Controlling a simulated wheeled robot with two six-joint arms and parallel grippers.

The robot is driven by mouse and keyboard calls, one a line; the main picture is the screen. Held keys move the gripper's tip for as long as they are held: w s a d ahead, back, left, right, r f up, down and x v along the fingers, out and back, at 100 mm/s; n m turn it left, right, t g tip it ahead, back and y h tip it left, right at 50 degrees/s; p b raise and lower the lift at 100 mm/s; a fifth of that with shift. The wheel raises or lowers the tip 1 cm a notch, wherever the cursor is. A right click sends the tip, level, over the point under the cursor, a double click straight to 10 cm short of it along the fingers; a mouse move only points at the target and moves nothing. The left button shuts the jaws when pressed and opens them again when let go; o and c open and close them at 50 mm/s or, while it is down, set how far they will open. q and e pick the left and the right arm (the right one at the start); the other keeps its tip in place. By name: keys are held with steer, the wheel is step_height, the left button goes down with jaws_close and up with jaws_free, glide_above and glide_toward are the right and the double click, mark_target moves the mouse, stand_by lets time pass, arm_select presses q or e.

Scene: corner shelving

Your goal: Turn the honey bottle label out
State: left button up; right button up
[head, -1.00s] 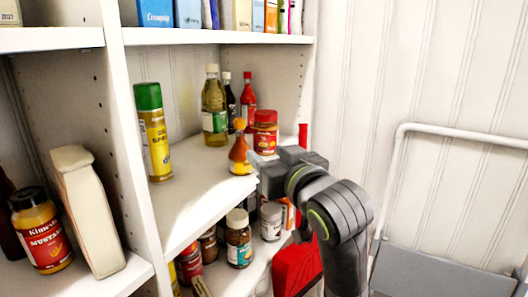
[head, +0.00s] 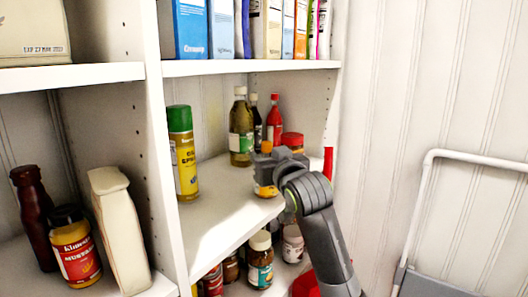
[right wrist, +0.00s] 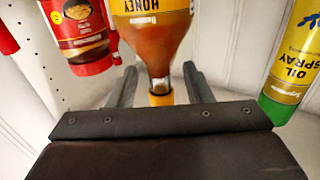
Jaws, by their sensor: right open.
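The honey bottle (head: 263,188) stands near the front edge of the middle shelf, largely hidden by my right gripper (head: 276,160) in the head view. In the right wrist view the honey bottle (right wrist: 152,40) hangs inverted, its yellow cap toward me and its HONEY label facing the camera. My right gripper (right wrist: 160,84) is open, with one finger on each side of the bottle's neck and cap. A gap shows on both sides, so it does not appear gripped. My left gripper is not in view.
An oil spray can (head: 184,155) stands to the left, with bare shelf between. Bottles (head: 241,128) stand behind, and an upper shelf (head: 240,68) is overhead.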

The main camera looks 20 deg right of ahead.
steer(key=shift+w+a, duration=0.1)
steer(key=shift+w, duration=1.2)
jaws_close()
